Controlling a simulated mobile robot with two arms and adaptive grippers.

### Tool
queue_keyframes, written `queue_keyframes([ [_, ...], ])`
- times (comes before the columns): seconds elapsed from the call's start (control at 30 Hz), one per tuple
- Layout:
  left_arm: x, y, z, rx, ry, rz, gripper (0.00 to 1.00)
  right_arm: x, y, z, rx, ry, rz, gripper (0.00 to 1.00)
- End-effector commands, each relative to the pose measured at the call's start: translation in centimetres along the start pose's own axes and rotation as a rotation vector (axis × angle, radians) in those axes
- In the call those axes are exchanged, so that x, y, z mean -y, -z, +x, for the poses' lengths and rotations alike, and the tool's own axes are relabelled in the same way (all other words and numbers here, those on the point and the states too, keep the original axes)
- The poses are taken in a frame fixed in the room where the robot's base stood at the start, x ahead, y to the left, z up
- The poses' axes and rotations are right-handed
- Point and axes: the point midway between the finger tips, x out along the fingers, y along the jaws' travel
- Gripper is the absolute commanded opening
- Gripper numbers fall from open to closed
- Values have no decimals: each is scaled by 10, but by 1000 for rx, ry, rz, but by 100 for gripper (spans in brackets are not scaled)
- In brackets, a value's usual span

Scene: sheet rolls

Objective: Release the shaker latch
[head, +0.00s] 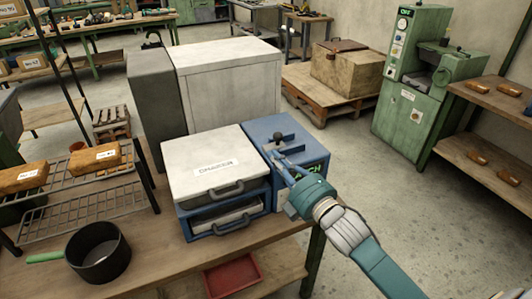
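The shaker (190,165) is a blue box with a white lid, a small label and grey handles, on the wooden bench. On its right stands a blue latch box (259,131) with a dark slot in its top and green lettering on its front, partly hidden by my gripper. A black latch knob (278,138) stands up from the slot. My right gripper (277,155) reaches in from the lower right, its fingertips over the top of the latch box just in front of the knob. Whether they touch the knob is unclear. My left gripper is out of view.
A black pan (97,252) with a green handle and a wire rack (75,190) with orange-brown rolls are on the left. A large white cabinet (225,88) stands behind the shaker. A red tray (233,276) lies below.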

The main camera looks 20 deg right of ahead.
Motion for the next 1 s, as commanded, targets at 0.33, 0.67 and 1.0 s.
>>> queue_keyframes([
  [0.33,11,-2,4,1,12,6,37,0,0,-20,0,0,0,0],
  [0.67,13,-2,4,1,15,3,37,0,0,-19,0,0,0,0],
  [1.0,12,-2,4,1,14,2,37,82,1,-58,179,245,310,0],
])
